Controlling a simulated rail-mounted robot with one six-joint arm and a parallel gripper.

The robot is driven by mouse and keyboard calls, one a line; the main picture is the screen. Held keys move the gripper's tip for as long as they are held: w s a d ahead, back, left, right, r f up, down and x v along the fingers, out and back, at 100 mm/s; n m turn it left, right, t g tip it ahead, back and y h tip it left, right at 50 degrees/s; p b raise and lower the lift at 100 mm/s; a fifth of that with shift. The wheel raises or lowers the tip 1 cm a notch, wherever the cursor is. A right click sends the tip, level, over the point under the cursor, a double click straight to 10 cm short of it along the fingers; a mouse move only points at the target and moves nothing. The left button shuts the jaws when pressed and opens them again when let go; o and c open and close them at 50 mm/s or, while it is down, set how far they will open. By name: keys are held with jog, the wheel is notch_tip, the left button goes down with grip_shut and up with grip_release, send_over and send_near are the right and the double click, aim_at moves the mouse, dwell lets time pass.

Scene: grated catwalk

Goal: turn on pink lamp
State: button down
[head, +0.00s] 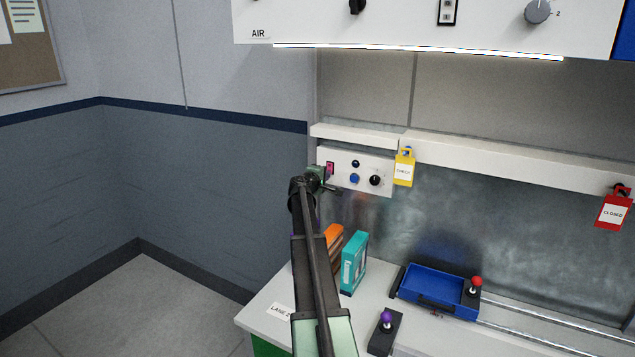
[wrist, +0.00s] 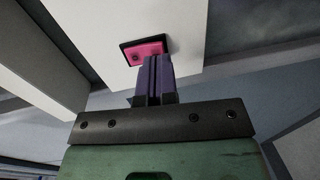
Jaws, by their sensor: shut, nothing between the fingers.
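A pink rocker-like piece in a black frame (head: 330,168) is on the left end of a white wall panel (head: 358,186). I cannot tell whether it is the lamp itself or its switch, or whether it is lit. It also shows in the wrist view (wrist: 146,48), just beyond my fingertips. My gripper (head: 328,188) is shut and empty, right in front of the panel's left end. In the wrist view my closed fingers (wrist: 156,60) overlap the lower edge of the black frame. I cannot tell whether they touch it.
The panel also has a blue button (head: 354,178) and a black knob (head: 375,180). A yellow tag (head: 404,167) hangs at its right. Below are a teal box (head: 354,262), a blue tray (head: 432,287) and a purple-knobbed lever (head: 386,318). A white cabinet (head: 400,25) overhangs above.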

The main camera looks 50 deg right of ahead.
jog(key=shift+w+d, duration=0.1)
jog(key=shift+d, duration=0.6)
jog(key=shift+d+f, duration=0.1)
jog(key=shift+d, duration=0.1)
jog(key=s+a+f+b, duration=0.1)
jog(key=s+a+b, duration=0.1)
jog(key=a, duration=1.1)
jog(key=shift+s+a+f, duration=0.25)
jog(key=shift+a+f, duration=0.1)
jog(key=shift+a, duration=0.05)
